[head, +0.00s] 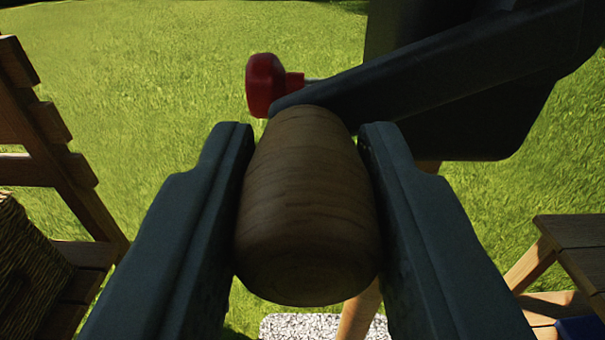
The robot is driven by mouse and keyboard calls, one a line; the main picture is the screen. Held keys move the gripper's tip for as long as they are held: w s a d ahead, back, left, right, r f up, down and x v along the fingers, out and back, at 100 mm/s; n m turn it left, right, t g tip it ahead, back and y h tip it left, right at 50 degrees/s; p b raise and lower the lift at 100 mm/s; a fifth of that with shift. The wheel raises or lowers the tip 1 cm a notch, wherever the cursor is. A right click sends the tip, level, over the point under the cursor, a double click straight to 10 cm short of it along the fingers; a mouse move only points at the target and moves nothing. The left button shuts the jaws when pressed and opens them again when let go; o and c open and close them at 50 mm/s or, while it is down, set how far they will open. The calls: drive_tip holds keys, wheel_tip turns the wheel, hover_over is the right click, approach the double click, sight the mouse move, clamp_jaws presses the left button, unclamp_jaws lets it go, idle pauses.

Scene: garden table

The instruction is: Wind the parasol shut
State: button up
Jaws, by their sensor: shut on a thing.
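My gripper (308,135) is shut on a wooden crank handle (308,215), with one dark finger on each side of it. A dark crank arm (440,65) runs from behind the handle's far end up to the right. It passes in front of a dark housing (490,130). A red knob (264,85) on a short metal stem sits just beyond the handle, left of the crank arm. A piece of the wooden pole (361,312) shows below the handle. The parasol's canopy is not in view.
A wooden chair (50,140) stands at the left, with a woven basket-like thing (30,265) by it. Wooden slatted furniture (575,250) stands at the right, with a blue thing (580,327) at the lower edge. A pale speckled slab (290,326) lies below. Open grass lies behind.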

drive_tip(key=d+f, duration=0.2)
drive_tip(key=shift+f, duration=0.4)
drive_tip(key=d+f, duration=0.1)
drive_tip(key=d, duration=0.7)
drive_tip(key=shift+f, duration=0.4)
drive_tip(key=shift+d, duration=0.15)
